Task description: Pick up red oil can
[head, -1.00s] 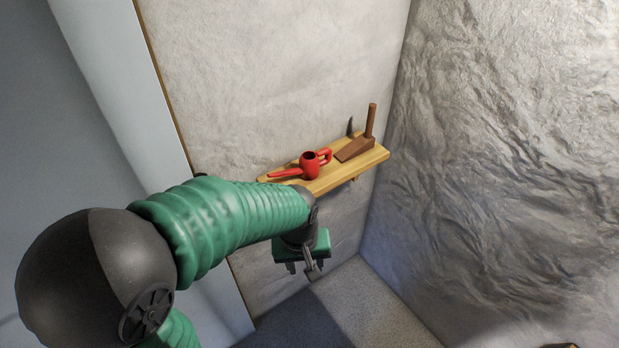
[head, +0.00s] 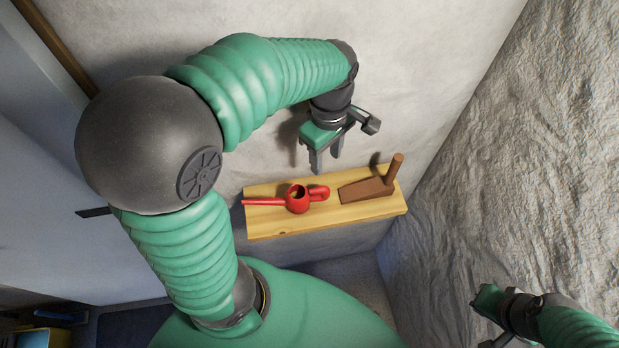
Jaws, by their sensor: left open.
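The red oil can (head: 298,200) stands on a wooden wall shelf (head: 270,226). Its long spout points left and its loop handle points right. My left gripper (head: 326,168) is open and empty, fingers pointing down. In the picture it is just above the can's handle and apart from it; how far apart in depth I cannot tell. My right gripper (head: 488,320) is at the lower right, far from the shelf; its fingers are partly cut off by the bottom edge.
A brown wooden tool with an upright handle (head: 372,186) lies on the shelf right of the can. A rough stone wall (head: 520,170) rises at the right. A plaster wall (head: 430,70) stands behind the shelf. The shelf's front strip is clear.

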